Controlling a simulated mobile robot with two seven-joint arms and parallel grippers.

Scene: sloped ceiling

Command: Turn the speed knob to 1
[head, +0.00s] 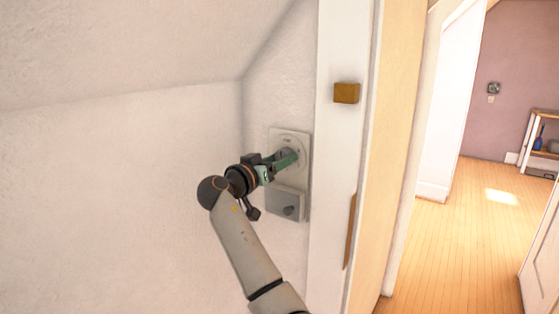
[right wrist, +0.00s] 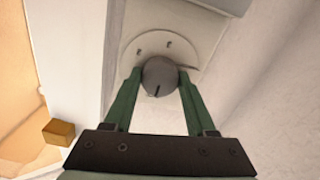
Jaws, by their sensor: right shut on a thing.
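The speed knob (right wrist: 160,78) is a round grey knob with a dark pointer line, seen in the right wrist view. It sits on a pale dial plate (right wrist: 150,45) with small marks whose text is too small to read. My right gripper (right wrist: 159,85) has its two green fingers on either side of the knob, shut on it. In the head view the right gripper (head: 291,159) reaches the upper wall plate (head: 304,140) and hides the knob there. The pointer line slants toward the wrist side of the picture. My left gripper is not in view.
Below the upper plate is a second grey plate (head: 279,203) with a small dark knob (head: 290,211). A white door frame (head: 335,140) with a brown wooden block (head: 346,93) stands close on the right. A doorway opens onto a wooden floor (head: 460,240).

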